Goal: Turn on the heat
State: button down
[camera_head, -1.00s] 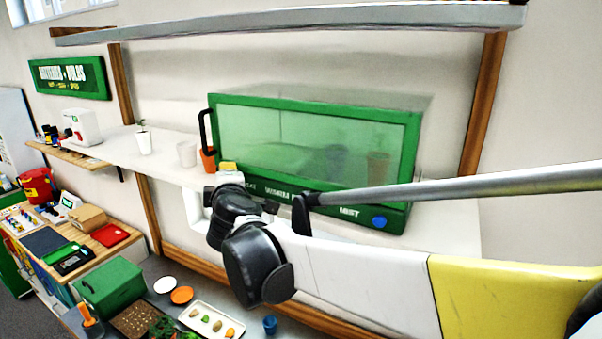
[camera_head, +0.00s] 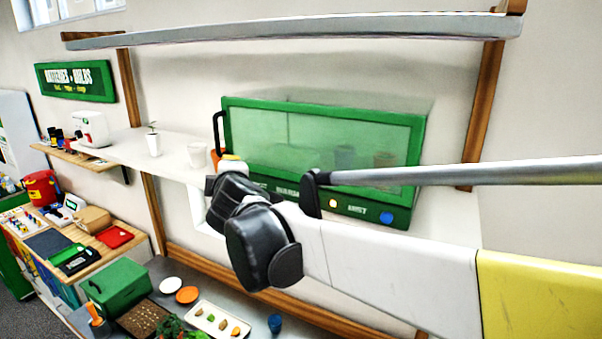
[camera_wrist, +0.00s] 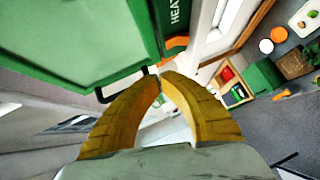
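The green glass-fronted cabinet (camera_head: 300,190) stands on the white shelf, with a front panel lettered with words including MIST. A blue round button (camera_head: 386,217) is right of MIST, and a pale yellow one (camera_head: 333,203) is left of it. In the wrist view, the HEAT lettering (camera_wrist: 174,14) is on the green panel. An orange part (camera_wrist: 176,43) shows beside it; I cannot tell whether it is a button. My gripper (camera_wrist: 161,76) has yellow fingers with tips together and nothing visible between them. It is near the panel's left end; contact is unclear. My arm hides part of the panel.
A black handle (camera_head: 217,135) sticks out at the cabinet's left edge. A white cup (camera_head: 197,155) and a potted plant (camera_head: 153,142) stand left on the shelf. Below is a counter with a green box (camera_head: 118,285) and a white tray (camera_head: 218,320).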

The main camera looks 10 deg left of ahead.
jog(key=r+b+v, duration=0.1)
jog(key=b+v, duration=0.1)
jog(key=v, duration=0.7)
jog(key=d+f+m+g+h+b, duration=0.2)
jog(key=d+f+m+h+b, duration=0.7)
jog(key=d+f+b, duration=1.55)
jog(key=s+d+f+m+g+b, duration=0.1)
jog(key=s+d+f+m+b, duration=0.3)
jog(key=f, duration=0.8)
jog(key=s+d+f+m+g+y+b, duration=0.1)
jog(key=s+d+f+m+b, duration=0.3)
jog(key=f, duration=0.9)
jog(key=s+d+f+m+g+b, duration=0.2)
jog(key=s+d+f+m+b, duration=0.2)
jog(key=s+d+f, duration=0.4)
jog(key=d+f, duration=0.4)
jog(key=f, duration=0.1)
jog(key=shift+s+d+m+g+b, duration=0.15)
jog(key=shift+s+m+g+b, duration=0.2)
jog(key=shift+s+m+g, duration=0.05)
